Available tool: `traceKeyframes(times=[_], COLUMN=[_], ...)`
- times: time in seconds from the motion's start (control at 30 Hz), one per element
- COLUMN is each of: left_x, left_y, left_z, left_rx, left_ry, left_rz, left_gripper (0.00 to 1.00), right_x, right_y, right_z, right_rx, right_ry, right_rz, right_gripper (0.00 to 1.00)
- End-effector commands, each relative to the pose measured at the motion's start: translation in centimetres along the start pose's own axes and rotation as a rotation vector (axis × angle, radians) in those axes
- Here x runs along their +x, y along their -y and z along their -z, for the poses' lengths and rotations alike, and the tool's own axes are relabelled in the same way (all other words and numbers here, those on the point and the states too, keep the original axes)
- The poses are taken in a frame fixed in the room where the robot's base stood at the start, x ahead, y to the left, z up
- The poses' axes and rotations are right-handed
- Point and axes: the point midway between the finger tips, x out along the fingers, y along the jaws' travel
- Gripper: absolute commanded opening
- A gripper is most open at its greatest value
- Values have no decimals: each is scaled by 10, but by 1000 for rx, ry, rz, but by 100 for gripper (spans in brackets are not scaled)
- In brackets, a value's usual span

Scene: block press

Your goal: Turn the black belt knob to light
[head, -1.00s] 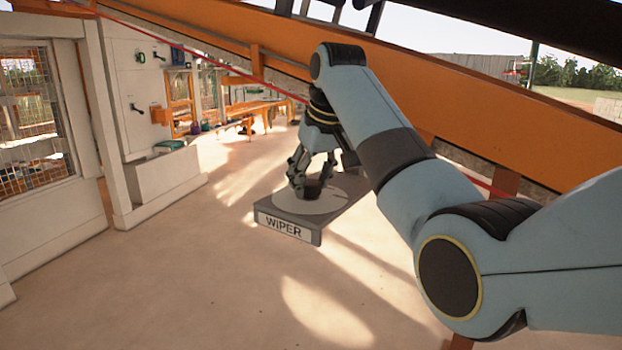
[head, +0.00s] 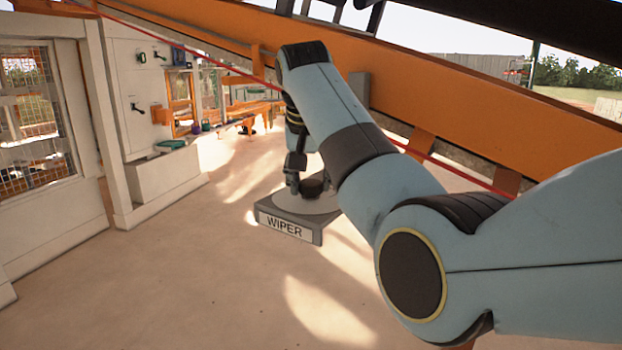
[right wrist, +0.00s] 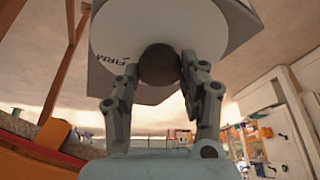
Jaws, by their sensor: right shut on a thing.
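A black knob (head: 313,187) stands on a pale round dial (head: 322,205) on top of a grey box (head: 265,207) labelled WIPER. In the right wrist view the round dark knob (right wrist: 158,66) sits between my fingers, and the word FIRM is printed on the dial (right wrist: 112,22) to its left. My right gripper (head: 300,182) reaches down from above and is shut on the knob; it also shows in the right wrist view (right wrist: 157,78). My forearm hides part of the dial and box in the head view. My left gripper is not in view.
An orange beam (head: 430,90) slopes behind the box, with a thin red line along it. White cabinets (head: 165,175) and a mesh window (head: 30,120) stand at the left. The pale floor (head: 190,270) in front of the box is clear.

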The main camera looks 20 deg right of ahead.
Motion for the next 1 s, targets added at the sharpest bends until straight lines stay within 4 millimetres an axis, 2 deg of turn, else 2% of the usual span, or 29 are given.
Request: traceKeyframes(times=[0.2,0.5,1.0], left_x=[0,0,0], left_y=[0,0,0], left_z=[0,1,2], left_rx=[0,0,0], left_ry=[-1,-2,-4], left_rz=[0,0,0], left_gripper=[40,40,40], right_x=[0,0,0], right_y=[2,1,1], right_z=[0,1,1], right_rx=[150,283,325], right_ry=[0,-1,-1], right_rz=[-62,-117,-134], right_gripper=[10,10,10])
